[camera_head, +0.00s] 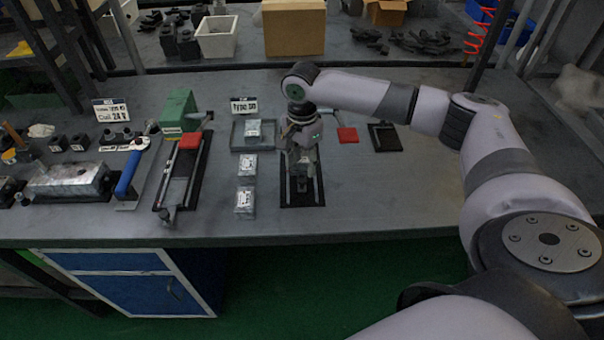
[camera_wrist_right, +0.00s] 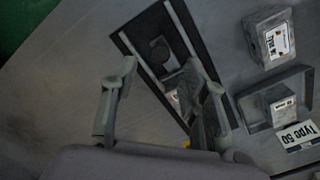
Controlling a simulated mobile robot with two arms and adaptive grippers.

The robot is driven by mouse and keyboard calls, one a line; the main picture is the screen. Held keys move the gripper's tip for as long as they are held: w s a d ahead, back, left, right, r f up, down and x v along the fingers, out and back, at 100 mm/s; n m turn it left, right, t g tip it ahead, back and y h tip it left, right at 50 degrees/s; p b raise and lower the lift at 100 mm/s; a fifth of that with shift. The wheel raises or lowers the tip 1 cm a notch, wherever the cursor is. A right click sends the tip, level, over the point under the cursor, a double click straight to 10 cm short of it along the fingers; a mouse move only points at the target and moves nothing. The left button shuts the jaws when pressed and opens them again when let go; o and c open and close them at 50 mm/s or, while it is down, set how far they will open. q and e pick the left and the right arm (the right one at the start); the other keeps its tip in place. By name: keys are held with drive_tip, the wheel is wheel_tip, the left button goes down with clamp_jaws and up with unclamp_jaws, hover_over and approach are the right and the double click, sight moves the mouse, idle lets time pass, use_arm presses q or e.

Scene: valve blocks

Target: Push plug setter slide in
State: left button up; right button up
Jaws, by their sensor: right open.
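The plug setter appears to be the dark fixture on a black base plate (camera_head: 302,202) near the front of the bench. It has a dark block and rails inside, partly hidden by my right gripper. My right gripper (camera_head: 302,165) points down over this fixture. In the right wrist view its two fingers (camera_wrist_right: 162,72) are apart with nothing gripped between them. The black-framed fixture (camera_wrist_right: 130,44) lies beyond and between the fingers there, with a rounded dark part inside. I cannot tell whether a finger touches the slide. My left gripper is out of view.
Two labelled metal blocks (camera_head: 245,202) stand left of the fixture, with a labelled tray (camera_head: 235,144) behind them. A red-handled fixture (camera_head: 178,178) and a blue-handled tool (camera_head: 127,175) lie further left. A dark flat tray (camera_head: 385,137) lies right. Bench front right is clear.

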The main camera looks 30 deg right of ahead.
sight(302, 178)
drive_tip(key=shift+f, duration=2.7)
drive_tip(key=shift+c, duration=0.5)
clamp_jaws()
drive_tip(key=shift+r, duration=0.1)
